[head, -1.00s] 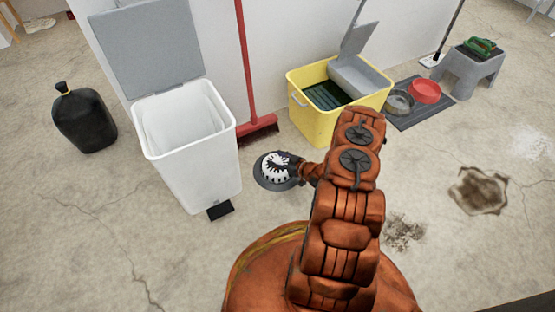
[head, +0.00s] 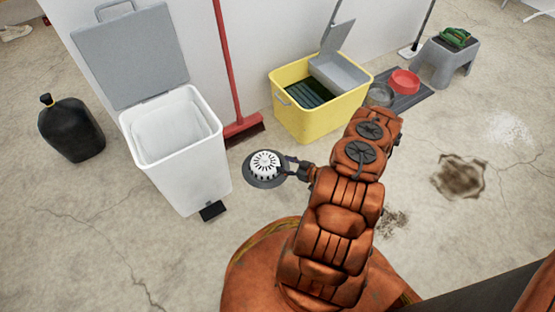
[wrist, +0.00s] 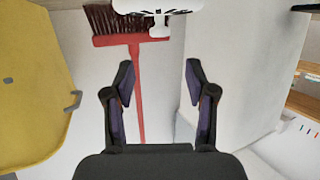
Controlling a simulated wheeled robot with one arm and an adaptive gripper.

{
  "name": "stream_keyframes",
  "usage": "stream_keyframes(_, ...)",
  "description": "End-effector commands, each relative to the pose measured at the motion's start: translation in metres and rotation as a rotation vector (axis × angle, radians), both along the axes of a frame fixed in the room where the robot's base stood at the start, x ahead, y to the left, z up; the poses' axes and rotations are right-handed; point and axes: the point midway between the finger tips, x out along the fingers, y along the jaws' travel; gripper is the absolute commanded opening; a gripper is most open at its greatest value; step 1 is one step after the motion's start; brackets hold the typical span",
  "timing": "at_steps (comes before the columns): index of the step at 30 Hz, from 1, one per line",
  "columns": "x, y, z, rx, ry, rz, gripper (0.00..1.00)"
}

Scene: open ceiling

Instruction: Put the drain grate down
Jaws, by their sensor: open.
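The drain grate (head: 264,162) is a round white slotted piece. In the head view it rests over a dark round floor disc (head: 263,184), a little toward the disc's back edge. I cannot tell whether it is fully seated. My gripper (head: 290,166) is just to its right, low over the floor. In the wrist view my gripper (wrist: 161,78) is open, with nothing between its two fingers. The grate (wrist: 160,6) shows there only in part, cut off at the top edge and beyond the fingertips.
A white bin (head: 184,165) with its lid up stands left of the disc. A red broom (head: 243,126) leans behind it. A yellow box (head: 315,118) stands behind my arm. A black jug (head: 72,130) is far left. The floor in front of the disc is clear.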

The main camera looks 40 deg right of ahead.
Motion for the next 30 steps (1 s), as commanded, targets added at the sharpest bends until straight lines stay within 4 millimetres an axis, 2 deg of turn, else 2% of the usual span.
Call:
stream_keyframes(4,-0.008,-0.003,0.003,-0.002,0.003,0.0,0.56)
stream_keyframes(7,-0.004,-0.007,0.005,-0.018,0.022,0.003,0.56)
stream_keyframes(14,0.031,-0.033,0.024,-0.131,0.153,-0.001,0.56)
stream_keyframes(22,0.068,-0.056,0.063,-0.263,0.337,-0.035,0.56)
stream_keyframes(30,0.089,-0.061,0.117,-0.363,0.508,-0.089,0.56)
